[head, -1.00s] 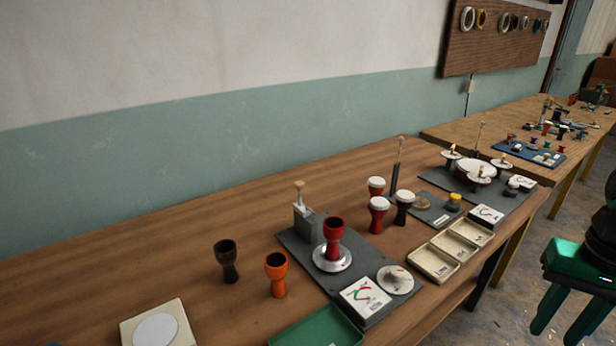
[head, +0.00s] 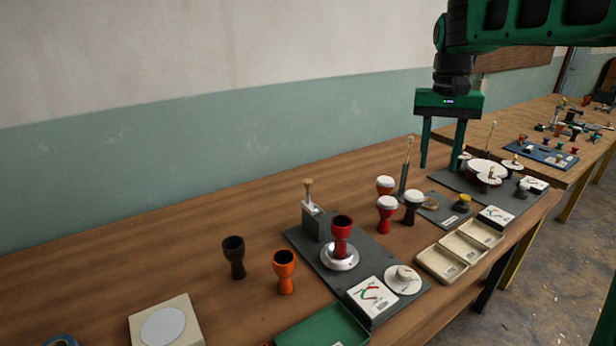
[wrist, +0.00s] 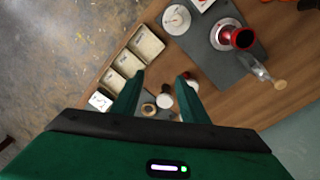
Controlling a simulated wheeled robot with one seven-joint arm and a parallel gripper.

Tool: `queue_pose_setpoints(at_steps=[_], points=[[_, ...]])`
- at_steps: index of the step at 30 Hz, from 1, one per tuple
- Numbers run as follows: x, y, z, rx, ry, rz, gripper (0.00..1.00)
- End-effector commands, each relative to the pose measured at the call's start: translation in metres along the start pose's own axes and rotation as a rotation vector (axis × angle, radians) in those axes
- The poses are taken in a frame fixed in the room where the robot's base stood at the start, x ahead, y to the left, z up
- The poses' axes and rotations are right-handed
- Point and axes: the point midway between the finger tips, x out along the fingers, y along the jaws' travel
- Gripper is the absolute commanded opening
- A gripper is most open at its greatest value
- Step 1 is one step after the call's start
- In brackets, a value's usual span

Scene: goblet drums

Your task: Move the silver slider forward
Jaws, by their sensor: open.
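A silver piece with a wooden knob (head: 309,193) stands on a grey block at the back of a dark base plate (head: 305,248); it looks most like the silver slider. It also shows in the wrist view as a silver part (wrist: 260,70) at the right. A red goblet (head: 342,232) stands on a round silver disc (head: 340,258) in front of it. My gripper (head: 441,162) is open and empty, pointing down above the table, to the right of that block. In the wrist view its fingers (wrist: 162,78) are spread apart, with small drums seen between and below them.
White-topped drums (head: 386,207) and a thin upright post (head: 406,168) stand between my gripper and the dark plate. Cream trays (head: 440,262) line the front edge. A black goblet (head: 234,257) and an orange goblet (head: 284,270) stand left of the plate.

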Motion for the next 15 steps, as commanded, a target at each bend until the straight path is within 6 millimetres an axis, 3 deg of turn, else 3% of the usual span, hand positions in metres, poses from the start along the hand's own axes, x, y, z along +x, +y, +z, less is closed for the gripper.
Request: queue_pose_setpoints(at_steps=[1,4,9,12,15], points=[[-0.004,-0.035,-0.012,-0.026,0.002,-0.002,0.4],[-0.011,-0.098,-0.026,-0.061,0.003,-0.011,0.4],[-0.016,-0.203,-0.03,-0.117,-0.002,-0.033,0.4],[-0.015,-0.251,-0.025,-0.14,-0.009,-0.045,0.4],[-0.014,-0.285,-0.018,-0.157,-0.014,-0.056,0.4]])
